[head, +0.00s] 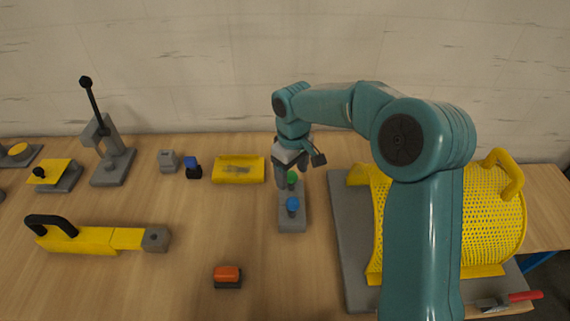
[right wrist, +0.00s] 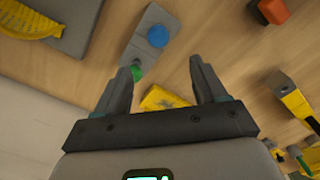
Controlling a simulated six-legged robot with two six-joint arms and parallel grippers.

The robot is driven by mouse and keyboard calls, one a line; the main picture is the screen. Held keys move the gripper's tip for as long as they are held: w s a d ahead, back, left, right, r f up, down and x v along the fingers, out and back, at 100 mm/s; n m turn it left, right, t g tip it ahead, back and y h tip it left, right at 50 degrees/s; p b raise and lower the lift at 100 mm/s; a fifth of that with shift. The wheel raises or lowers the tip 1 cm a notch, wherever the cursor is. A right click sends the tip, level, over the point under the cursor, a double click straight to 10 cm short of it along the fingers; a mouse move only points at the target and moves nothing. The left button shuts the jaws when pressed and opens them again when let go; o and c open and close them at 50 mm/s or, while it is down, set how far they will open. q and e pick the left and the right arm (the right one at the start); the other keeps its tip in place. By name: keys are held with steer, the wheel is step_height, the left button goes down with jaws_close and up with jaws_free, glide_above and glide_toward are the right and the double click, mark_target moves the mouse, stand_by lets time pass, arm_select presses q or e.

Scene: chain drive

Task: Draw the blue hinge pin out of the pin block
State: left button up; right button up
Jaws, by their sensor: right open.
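The grey pin block (head: 291,222) lies on the table in front of my right arm. The blue hinge pin (head: 292,204) stands upright in its near part, with its round head showing. A green pin (head: 292,178) stands in the block farther back. My right gripper (head: 291,172) is open above the far end of the block, close to the green pin. In the right wrist view the blue pin (right wrist: 157,36) is beyond the fingertips (right wrist: 162,67), not between them. The green pin (right wrist: 137,74) is partly hidden by one finger there. My left gripper is not in view.
A yellow block (head: 238,169) lies left of the pin block. A yellow mesh guard (head: 495,215) on a grey plate (head: 350,260) stands right. An orange-topped block (head: 228,275) sits near the front. A lever press (head: 112,165) stands at left. Table between them is clear.

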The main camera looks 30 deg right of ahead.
mark_target(294, 209)
steer(key=f, duration=0.5)
steer(key=f+p, duration=0.1)
steer(key=f, duration=0.4)
steer(key=f+p, duration=0.1)
steer(key=f, duration=0.4)
steer(key=shift+s+d, duration=0.2)
steer(key=shift+s, duration=0.05)
steer(key=shift+f, duration=0.35)
steer(key=shift+d+f, duration=0.1)
steer(key=shift+f, duration=0.1)
